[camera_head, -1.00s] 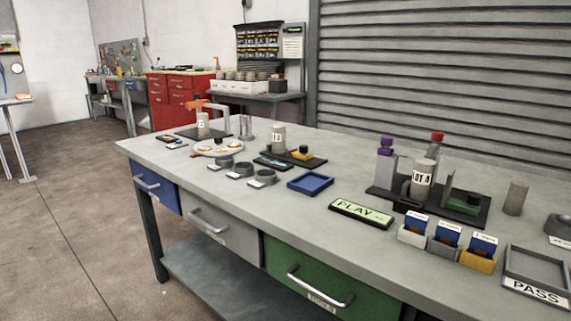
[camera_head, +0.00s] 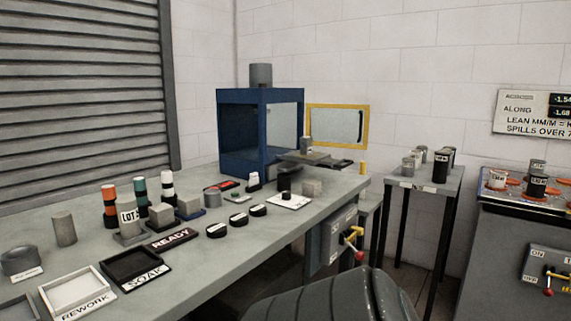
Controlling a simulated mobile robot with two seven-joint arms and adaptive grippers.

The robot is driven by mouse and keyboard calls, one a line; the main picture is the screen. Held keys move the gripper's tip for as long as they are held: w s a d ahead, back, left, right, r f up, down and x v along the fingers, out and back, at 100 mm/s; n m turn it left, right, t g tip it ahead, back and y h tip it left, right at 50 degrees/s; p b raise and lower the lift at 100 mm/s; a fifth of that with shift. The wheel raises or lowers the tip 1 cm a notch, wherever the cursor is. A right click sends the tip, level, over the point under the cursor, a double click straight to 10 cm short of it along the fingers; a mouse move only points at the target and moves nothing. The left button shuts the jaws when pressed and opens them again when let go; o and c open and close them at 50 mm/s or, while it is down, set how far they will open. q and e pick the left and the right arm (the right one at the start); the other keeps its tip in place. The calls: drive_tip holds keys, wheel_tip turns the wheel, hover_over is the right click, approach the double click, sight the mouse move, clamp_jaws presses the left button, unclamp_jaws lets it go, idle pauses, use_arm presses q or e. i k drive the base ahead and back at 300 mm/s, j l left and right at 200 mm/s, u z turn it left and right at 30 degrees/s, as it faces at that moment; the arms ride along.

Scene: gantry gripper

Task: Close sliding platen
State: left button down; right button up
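A blue box-shaped press frame (camera_head: 228,130) stands at the far right end of the bench. Its yellow-framed clear door (camera_head: 367,125) is swung open to the right. A flat grey platen (camera_head: 328,161) sticks out of the front of the blue frame, toward the open door side. A small grey block with a cylinder on it (camera_head: 306,145) sits on the platen. How far the platen reaches inside is hidden by the frame. Neither of my grippers is in view.
Jars, dark pucks and a white pad (camera_head: 289,202) stand on the bench (camera_head: 200,255). Trays marked REWORK (camera_head: 76,293) and SOAK (camera_head: 138,268) lie at the left. A lever box (camera_head: 338,236) hangs on the bench's front. A small table (camera_head: 428,183) with cylinders stands right.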

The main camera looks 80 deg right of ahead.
sight(315, 158)
drive_tip(key=z, duration=2.9)
